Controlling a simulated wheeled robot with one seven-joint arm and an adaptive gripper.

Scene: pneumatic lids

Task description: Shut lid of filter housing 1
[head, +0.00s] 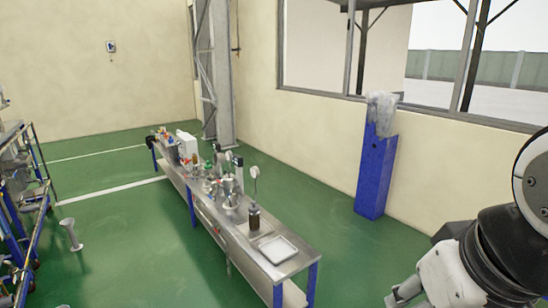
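A long steel workbench (292,266) with blue legs runs away from me in the middle of the head view. A cluster of small apparatus (228,188) stands on it, with metal vessels and a round white dial among the items. I cannot tell which item is filter housing 1, or how its lid stands; they are too small and overlap. My gripper (408,292) shows in part at the bottom right corner, well away from the bench. Its fingers are cut off by the frame edge, so I cannot tell whether it is open or shut.
A white tray (278,249) and a dark brown bottle (254,217) sit at the bench's near end. A blue pillar (375,172) with a wrapped top stands by the right wall. A blue-framed rack (40,165) is at left.

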